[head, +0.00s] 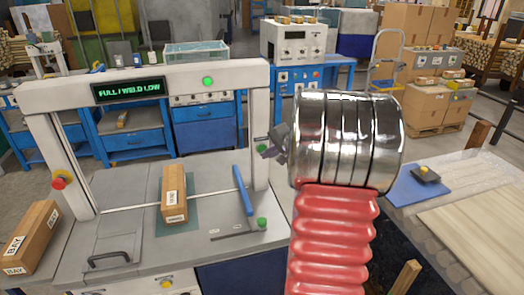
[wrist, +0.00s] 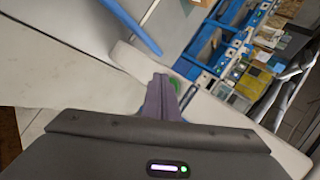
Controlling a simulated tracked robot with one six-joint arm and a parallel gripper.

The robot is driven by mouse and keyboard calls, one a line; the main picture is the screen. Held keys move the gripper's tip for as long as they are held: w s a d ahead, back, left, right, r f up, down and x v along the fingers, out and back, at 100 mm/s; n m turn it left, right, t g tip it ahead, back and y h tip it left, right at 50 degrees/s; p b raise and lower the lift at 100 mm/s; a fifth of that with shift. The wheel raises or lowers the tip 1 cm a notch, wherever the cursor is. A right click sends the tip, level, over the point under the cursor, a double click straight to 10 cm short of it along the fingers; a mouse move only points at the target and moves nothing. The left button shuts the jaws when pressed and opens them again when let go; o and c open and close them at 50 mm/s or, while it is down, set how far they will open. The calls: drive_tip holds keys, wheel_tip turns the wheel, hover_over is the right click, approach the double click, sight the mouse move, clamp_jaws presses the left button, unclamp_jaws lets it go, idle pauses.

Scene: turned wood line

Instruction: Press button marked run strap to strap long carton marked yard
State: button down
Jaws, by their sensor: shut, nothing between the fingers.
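The strapping machine's arch (head: 150,85) stands over its grey table, and its display (head: 128,91) reads "FULL / WELD LOW". A long brown carton (head: 174,195) lies under the arch across the strap line; its labels are too small to read surely. My gripper (head: 268,152) is shut and empty, beside the arch's right post. Another green button (head: 262,223) is on the table's front right plate. Button markings are not readable.
A carton marked "BAY" (head: 32,236) lies at the far left. A red stop button (head: 59,182) is on the left post. A blue bar (head: 243,190) stands by the right post, also in the wrist view (wrist: 135,25). A conveyor with boards (head: 470,220) is at right.

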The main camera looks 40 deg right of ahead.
drive_tip(key=shift+w, duration=0.1)
drive_tip(key=shift+w+d, duration=0.2)
drive_tip(key=shift+w, duration=0.05)
drive_tip(key=shift+w+d, duration=0.15)
drive_tip(key=shift+w, duration=0.2)
idle(1.0)
drive_tip(key=shift+s, duration=0.1)
drive_tip(key=shift+s+a, duration=0.35)
drive_tip(key=shift+s, duration=0.3)
idle(0.3)
drive_tip(key=s, duration=0.1)
drive_tip(key=s+a, duration=0.1)
drive_tip(key=s, duration=0.1)
drive_tip(key=s+a, duration=0.1)
drive_tip(key=shift+s+a, duration=0.15)
drive_tip(key=shift+a, duration=0.1)
idle(1.0)
